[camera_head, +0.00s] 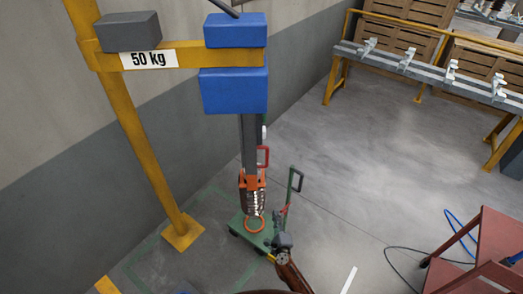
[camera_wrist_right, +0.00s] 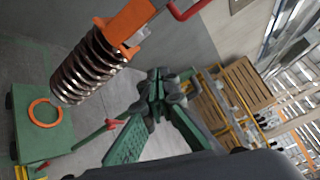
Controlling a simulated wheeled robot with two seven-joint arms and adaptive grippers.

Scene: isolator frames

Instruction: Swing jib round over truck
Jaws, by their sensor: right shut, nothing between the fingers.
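The yellow jib (camera_head: 185,58) reaches right from its leaning post and carries a blue hoist block (camera_head: 235,90). A grey column hangs from it, ending in an orange clamp (camera_head: 246,181) around a coiled spring (camera_head: 255,203). The spring also shows in the right wrist view (camera_wrist_right: 88,70). The green truck (camera_head: 240,226) stands below, with an orange ring (camera_wrist_right: 45,112) on its deck. In the head view the spring's lower end appears just above the ring; its exact height is unclear. My right gripper (camera_head: 283,242) is shut and empty beside the truck. My left gripper is out of view.
A red handle (camera_head: 263,156) sticks out beside the column. The truck's dark upright handle (camera_head: 295,181) stands near my right gripper. A red table (camera_head: 480,245) and loose cables are at the right. A yellow-legged rack (camera_head: 430,68) stands behind. The middle floor is clear.

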